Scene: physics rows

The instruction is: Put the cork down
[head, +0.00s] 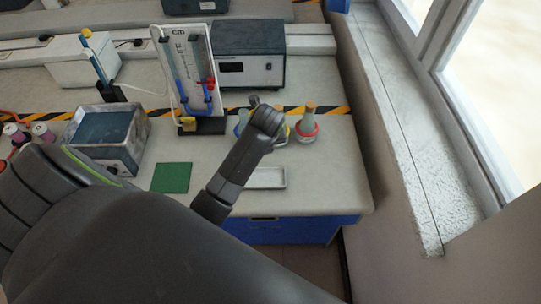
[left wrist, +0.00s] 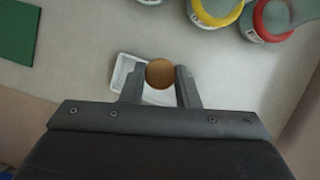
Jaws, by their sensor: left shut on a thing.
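The cork (left wrist: 160,75) is a round brown disc seen end-on in the left wrist view. My left gripper (left wrist: 160,69) is shut on it, with one finger on each side. The cork is in front of the white tray (left wrist: 124,73) in that view; its height above the bench cannot be told. In the head view, the tray (head: 266,184) lies near the bench's front edge. My left arm hides the cork and fingers there. My right gripper is not in view.
A red-ringed flask (head: 306,135) with a stopper stands at the right, beside yellow- and blue-ringed flasks (head: 241,124) partly hidden by my arm. A green mat (head: 171,178) lies left of the tray.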

